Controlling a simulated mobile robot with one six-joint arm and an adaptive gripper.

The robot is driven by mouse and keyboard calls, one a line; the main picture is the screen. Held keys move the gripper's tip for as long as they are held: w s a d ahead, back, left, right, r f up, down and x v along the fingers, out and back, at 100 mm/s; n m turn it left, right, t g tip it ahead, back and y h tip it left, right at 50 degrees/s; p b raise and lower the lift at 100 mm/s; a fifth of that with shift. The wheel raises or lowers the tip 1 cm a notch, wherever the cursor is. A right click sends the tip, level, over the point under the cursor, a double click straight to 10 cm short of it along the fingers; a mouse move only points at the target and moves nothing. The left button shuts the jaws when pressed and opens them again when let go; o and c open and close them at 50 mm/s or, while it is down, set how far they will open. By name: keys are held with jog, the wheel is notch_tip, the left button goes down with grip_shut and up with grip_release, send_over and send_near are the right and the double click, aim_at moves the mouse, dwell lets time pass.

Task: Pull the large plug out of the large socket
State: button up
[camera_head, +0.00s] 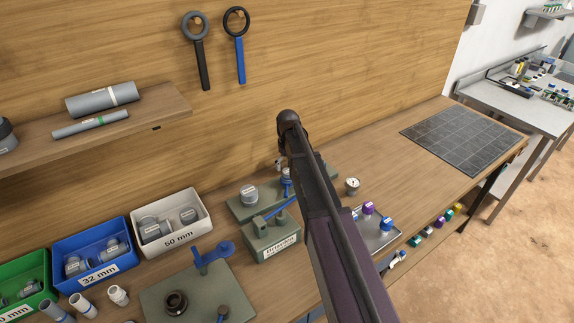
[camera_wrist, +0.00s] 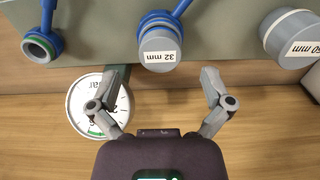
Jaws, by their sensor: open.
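The large plug is a grey cap labelled 50 mm; it sits on the grey-green manifold block at the right in the wrist view (camera_wrist: 292,38). In the head view the large plug (camera_head: 250,195) stands left of my arm. It covers the large socket, which I cannot see. My gripper (camera_wrist: 162,85) is open and empty, its fingers spread below the 32 mm plug (camera_wrist: 157,48) in the wrist view. The large plug lies up and to the right of the fingers, apart from them. In the head view my arm hides most of the gripper.
A pressure gauge (camera_wrist: 98,104) lies close to my left finger. A 32 mm plug with a blue collar and an open blue-ringed port (camera_wrist: 40,46) share the block. Labelled bins (camera_head: 170,222) stand left, a tray (camera_head: 385,238) right. The bench by the dark mat (camera_head: 460,140) is clear.

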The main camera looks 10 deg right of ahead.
aim_at(288, 171)
jog(key=shift+f+b, duration=1.65)
jog(key=shift+f, duration=0.25)
jog(key=shift+c, duration=0.2)
jog(key=c, duration=1.3)
jog(key=shift+r+p, duration=3.15)
jog(key=shift+r+p, duration=1.9)
